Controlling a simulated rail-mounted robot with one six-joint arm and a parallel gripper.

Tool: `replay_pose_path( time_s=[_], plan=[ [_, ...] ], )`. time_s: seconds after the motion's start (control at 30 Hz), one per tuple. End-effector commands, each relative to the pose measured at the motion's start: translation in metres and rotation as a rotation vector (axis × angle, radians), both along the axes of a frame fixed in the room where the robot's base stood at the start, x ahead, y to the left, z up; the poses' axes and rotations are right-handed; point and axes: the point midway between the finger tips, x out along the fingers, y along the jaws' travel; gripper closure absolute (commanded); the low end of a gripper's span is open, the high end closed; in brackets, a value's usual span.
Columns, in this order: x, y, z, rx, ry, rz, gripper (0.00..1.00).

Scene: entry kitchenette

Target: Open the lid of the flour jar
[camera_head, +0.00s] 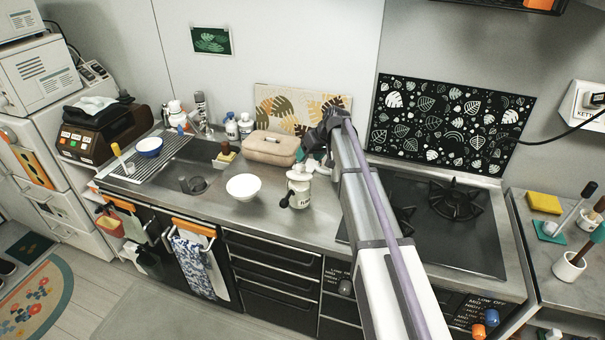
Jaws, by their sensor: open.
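The flour jar (299,190) is a white jar with dark lettering, standing upright on the steel counter left of the stove. Its white lid (299,173) sits on top and looks closed. A dark, knob-like part (285,202) shows at its lower left side. My gripper (306,158) is at the end of my arm, behind and a little above the jar in the picture, close to the beige box. It is open. The fingers are small and partly hidden by the wrist, and I cannot tell whether they touch anything.
A white bowl (242,187) stands left of the jar. A beige box (271,147) is behind it, by a leaf-patterned board (296,106). The sink (196,180) is further left. The stove (433,217) is on the right. The counter front near the jar is clear.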

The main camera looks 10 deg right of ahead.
Motion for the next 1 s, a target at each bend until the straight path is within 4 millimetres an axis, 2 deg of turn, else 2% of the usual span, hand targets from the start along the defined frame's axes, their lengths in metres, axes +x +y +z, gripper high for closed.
replay_pose_path(
  time_s=[0.03,0.17,0.27,0.5,1.0],
  plan=[
    [0.004,0.005,-0.025,-0.001,0.001,0.001,0.36],
    [0.012,0.016,-0.046,-0.001,0.001,0.001,0.36],
    [0.014,0.02,-0.051,-0.001,0.0,0.0,0.36],
    [0.014,0.021,-0.048,-0.001,0.0,-0.001,0.36],
    [0.014,0.021,-0.048,0.0,0.001,-0.001,0.84]
  ],
)
